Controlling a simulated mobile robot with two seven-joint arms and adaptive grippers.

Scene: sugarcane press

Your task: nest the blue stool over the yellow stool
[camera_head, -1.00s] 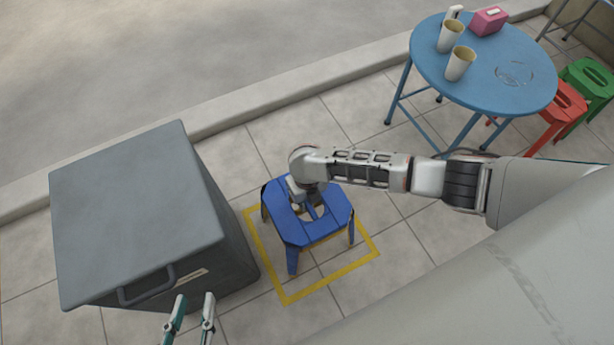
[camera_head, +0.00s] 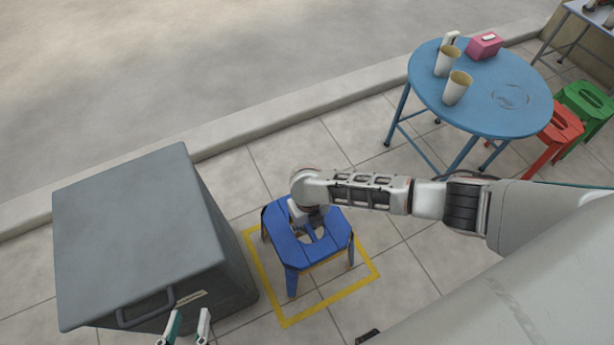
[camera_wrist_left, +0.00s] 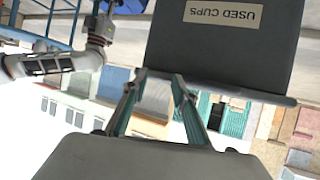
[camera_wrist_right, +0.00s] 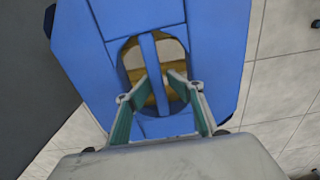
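The blue stool (camera_head: 284,239) stands upright over the yellow floor square, right of the grey box. My right gripper (camera_head: 311,230) reaches down to its seat opening. In the right wrist view the fingers (camera_wrist_right: 158,76) close on the blue bar (camera_wrist_right: 150,52) across that opening. Whether the blue stool is fully seated cannot be told. My left gripper (camera_head: 190,314) is open and empty in front of the grey box; its parted fingers also show in the left wrist view (camera_wrist_left: 159,76).
The grey box (camera_head: 140,235), labelled "USED CUPS", stands left of the stools. A blue round table (camera_head: 490,115) with cups and a pink box stands at the back right. Red (camera_head: 560,130) and green (camera_head: 590,100) stools are beside it. Tiled floor between is clear.

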